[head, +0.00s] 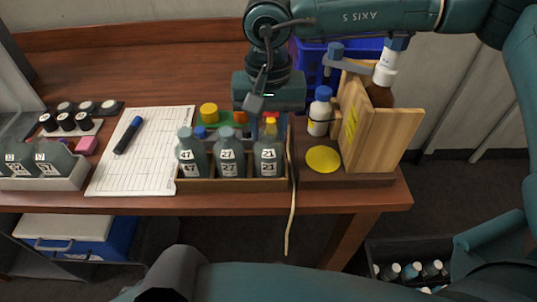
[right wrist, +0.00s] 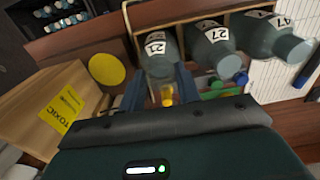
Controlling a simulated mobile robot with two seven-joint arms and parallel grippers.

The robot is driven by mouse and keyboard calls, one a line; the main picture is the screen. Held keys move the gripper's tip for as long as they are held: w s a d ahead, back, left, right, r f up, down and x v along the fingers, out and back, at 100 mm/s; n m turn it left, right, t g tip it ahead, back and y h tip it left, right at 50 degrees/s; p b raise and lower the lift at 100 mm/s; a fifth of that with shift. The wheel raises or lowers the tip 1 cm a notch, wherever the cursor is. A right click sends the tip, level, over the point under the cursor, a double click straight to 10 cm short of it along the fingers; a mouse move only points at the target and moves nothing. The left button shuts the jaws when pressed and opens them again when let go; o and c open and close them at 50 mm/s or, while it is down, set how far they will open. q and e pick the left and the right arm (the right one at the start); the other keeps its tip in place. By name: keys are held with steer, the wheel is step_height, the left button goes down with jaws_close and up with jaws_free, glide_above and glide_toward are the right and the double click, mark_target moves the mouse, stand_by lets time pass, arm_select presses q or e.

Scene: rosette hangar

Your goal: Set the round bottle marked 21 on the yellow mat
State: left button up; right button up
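The bottle marked 21 (head: 268,158) is grey-green with a white label. It stands upright in the right end of a wooden rack (head: 235,185); it also shows in the right wrist view (right wrist: 158,60). The yellow mat (head: 323,159) is a bare disc to the right of the rack; the right wrist view shows it too (right wrist: 107,69). My right gripper (right wrist: 161,84) is open, pointing down behind the bottle's top, with its fingers on either side of it. In the head view its fingers are largely hidden. My left gripper is not in view.
Two similar bottles (head: 229,155) share the rack. Beside the mat are a white bottle with a blue cap (head: 320,112) and a wooden box marked TOXIC (head: 385,140). A cable (head: 292,190) hangs between rack and mat. Small coloured items stand behind the rack.

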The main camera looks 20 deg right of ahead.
steer(key=shift+c, duration=1.8)
steer(key=shift+r+p, duration=1.1)
steer(key=shift+r, duration=0.75)
steer(key=shift+r+p, duration=0.9)
steer(key=shift+r, duration=0.8)
